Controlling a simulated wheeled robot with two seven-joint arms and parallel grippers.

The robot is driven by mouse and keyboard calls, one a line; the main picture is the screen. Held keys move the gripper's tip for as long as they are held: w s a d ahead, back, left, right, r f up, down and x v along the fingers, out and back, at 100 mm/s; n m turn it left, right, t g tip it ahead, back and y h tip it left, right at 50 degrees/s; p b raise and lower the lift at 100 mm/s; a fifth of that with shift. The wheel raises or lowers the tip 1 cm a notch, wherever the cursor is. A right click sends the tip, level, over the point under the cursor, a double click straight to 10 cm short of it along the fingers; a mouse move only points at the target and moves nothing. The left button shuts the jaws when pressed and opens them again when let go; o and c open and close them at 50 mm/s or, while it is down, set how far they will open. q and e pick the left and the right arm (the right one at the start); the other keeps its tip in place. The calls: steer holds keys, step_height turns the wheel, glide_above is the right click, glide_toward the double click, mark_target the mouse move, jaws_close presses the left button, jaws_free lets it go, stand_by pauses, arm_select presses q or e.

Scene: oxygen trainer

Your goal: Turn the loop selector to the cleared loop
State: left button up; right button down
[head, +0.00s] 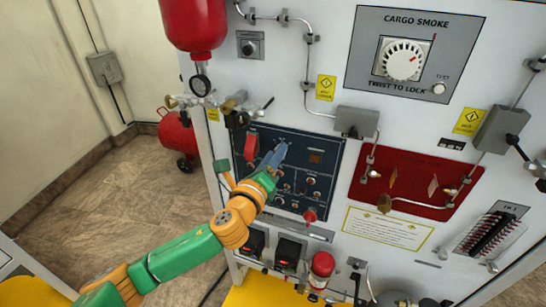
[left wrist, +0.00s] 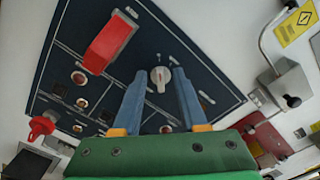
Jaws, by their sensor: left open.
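The loop selector (left wrist: 160,77) is a small round light-grey knob with a pointer handle and a red mark, set on a dark blue panel (head: 330,165). It shows in the left wrist view between the two blue fingers of my left gripper (left wrist: 159,73). The fingers are open, one on each side of the knob; I cannot tell whether either touches it. In the head view my left gripper (head: 274,154) is over the upper middle of the panel and hides the knob. My right gripper is not in view.
A red guarded switch (left wrist: 107,43) stands out left of the knob in the wrist view. A red knob (head: 310,215) sits at the panel's lower edge. A cargo smoke dial (head: 402,60) and a dark red panel (head: 425,185) lie to the right. Pipes (head: 309,60) run above.

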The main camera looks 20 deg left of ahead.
arm_select(q)
steer(key=s+b, duration=0.1)
steer(key=s, duration=0.6)
steer(key=shift+a+b, duration=0.15)
steer(key=shift+b, duration=0.2)
